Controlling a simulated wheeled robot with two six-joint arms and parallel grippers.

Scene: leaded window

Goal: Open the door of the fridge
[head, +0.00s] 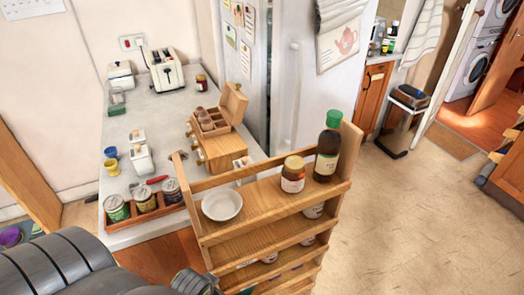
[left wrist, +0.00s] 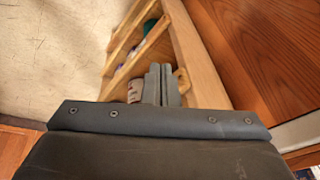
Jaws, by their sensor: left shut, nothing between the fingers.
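The fridge (head: 316,88) stands at the back centre in the head view, tall and white, with a light vertical handle (head: 295,85) on its front. A dark vertical gap shows left of the handle; I cannot tell whether the door is ajar. My left arm enters the head view at the lower left, its fingers not clear there. In the left wrist view my left gripper (left wrist: 161,72) is shut and empty, its fingers beside a wooden rack, well away from the fridge; I cannot tell whether they touch the rack. My right gripper is not in view.
The wooden rack (head: 270,195) stands between my arm and the fridge, with a bowl (head: 222,205), a jar (head: 293,174) and a dark bottle (head: 328,150) on top. A cluttered counter (head: 178,106) is at left. Open floor (head: 410,225) lies at right.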

